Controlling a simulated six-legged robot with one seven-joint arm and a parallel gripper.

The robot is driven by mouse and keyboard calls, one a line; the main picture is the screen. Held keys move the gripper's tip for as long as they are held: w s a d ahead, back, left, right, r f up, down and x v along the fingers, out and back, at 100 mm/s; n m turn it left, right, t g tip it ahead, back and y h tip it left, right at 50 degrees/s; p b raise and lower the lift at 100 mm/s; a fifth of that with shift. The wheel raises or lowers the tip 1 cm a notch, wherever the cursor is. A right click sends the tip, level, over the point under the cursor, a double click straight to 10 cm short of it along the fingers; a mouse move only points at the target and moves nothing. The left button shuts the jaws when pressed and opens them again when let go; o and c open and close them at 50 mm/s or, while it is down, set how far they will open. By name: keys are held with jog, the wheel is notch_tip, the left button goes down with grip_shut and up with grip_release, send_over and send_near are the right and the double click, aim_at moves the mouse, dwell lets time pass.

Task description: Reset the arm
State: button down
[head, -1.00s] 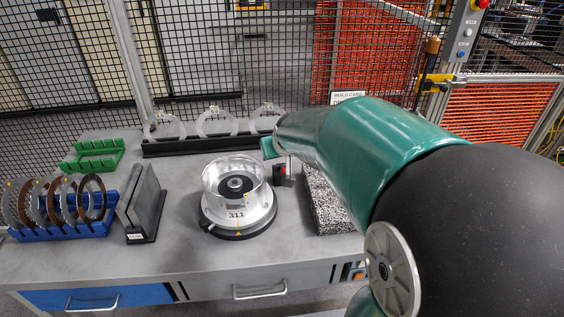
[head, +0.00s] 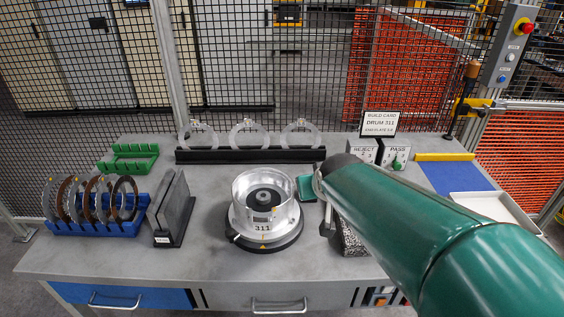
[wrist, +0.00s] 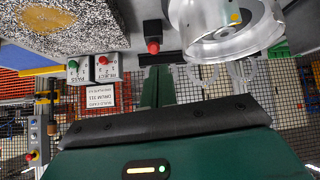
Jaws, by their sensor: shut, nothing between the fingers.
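My green arm reaches in from the lower right in the head view. The drum sits upright on a dark round base. It also shows at the top right of the wrist view (wrist: 228,28), upside down. My green housing with a lit strip fills the bottom of the wrist view.
A speckled block (wrist: 65,22) lies under my arm, near a red-knobbed black box (wrist: 153,38). Behind stand clear rings in a black rack (head: 245,156), reject and pass boxes (head: 396,153) and a build card (head: 379,123). A blue disc rack (head: 95,229) is left. Mesh fencing closes the back.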

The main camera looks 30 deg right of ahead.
jog(key=s+a+n+g+y, duration=0.2)
jog(key=s+a+n+y, duration=0.1)
jog(key=s+a, duration=0.8)
jog(key=a, duration=0.5)
jog(key=shift+s+r+g, duration=0.15)
jog(key=shift+r+g, duration=0.25)
